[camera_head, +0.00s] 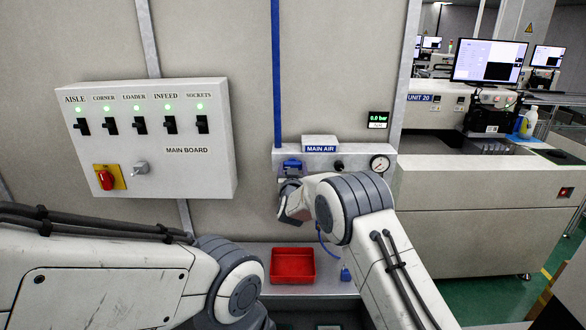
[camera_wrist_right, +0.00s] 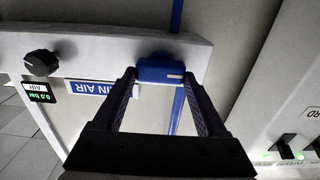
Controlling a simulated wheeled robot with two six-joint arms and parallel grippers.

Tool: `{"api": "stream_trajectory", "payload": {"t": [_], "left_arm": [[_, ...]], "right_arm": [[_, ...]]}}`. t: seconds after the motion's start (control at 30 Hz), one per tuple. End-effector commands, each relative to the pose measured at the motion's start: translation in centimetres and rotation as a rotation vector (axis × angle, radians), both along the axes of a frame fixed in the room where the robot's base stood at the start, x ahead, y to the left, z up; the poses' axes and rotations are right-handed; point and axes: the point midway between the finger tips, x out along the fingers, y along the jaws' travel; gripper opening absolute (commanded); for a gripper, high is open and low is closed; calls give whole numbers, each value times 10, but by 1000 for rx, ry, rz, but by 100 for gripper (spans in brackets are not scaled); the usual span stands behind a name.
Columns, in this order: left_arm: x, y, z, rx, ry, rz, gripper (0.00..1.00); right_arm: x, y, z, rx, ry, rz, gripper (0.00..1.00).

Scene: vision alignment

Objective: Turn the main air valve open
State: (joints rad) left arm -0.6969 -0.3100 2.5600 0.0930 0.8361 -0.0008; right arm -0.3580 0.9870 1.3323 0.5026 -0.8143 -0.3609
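The main air valve's blue handle (camera_head: 291,164) is on the light panel under the MAIN AIR label (camera_head: 320,149), beside a blue vertical pipe. In the right wrist view, which is turned upside down, the blue handle (camera_wrist_right: 160,73) lies across the gap between my right gripper's fingertips (camera_wrist_right: 160,78). The fingers are spread, one at each end of the handle; firm contact cannot be seen. In the head view my right wrist covers the area just below the valve. The display (camera_head: 377,119) reads 0.0 bar. My left gripper is out of view; only its arm shows.
A black knob (camera_head: 339,165) and a round gauge (camera_head: 380,164) are right of the valve. A red tray (camera_head: 292,265) sits on the ledge below. The MAIN BOARD switch box (camera_head: 150,140) is on the wall at left. Machine unit 20 (camera_head: 480,180) stands at right.

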Motion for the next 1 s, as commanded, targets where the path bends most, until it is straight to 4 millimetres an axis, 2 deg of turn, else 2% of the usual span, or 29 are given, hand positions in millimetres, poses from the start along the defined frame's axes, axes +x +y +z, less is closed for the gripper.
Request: {"api": "stream_trajectory", "payload": {"t": [0.17, 0.37, 0.57, 1.0], "left_arm": [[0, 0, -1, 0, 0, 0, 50], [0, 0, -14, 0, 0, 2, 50], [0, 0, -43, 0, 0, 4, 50], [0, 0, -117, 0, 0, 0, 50]], "right_arm": [[0, 0, 0, 3, 0, 0, 19], [0, 0, -3, 47, -1, 0, 19], [0, -1, -6, 163, -4, 0, 19], [0, -4, -7, 567, -4, 1, 19]]}}
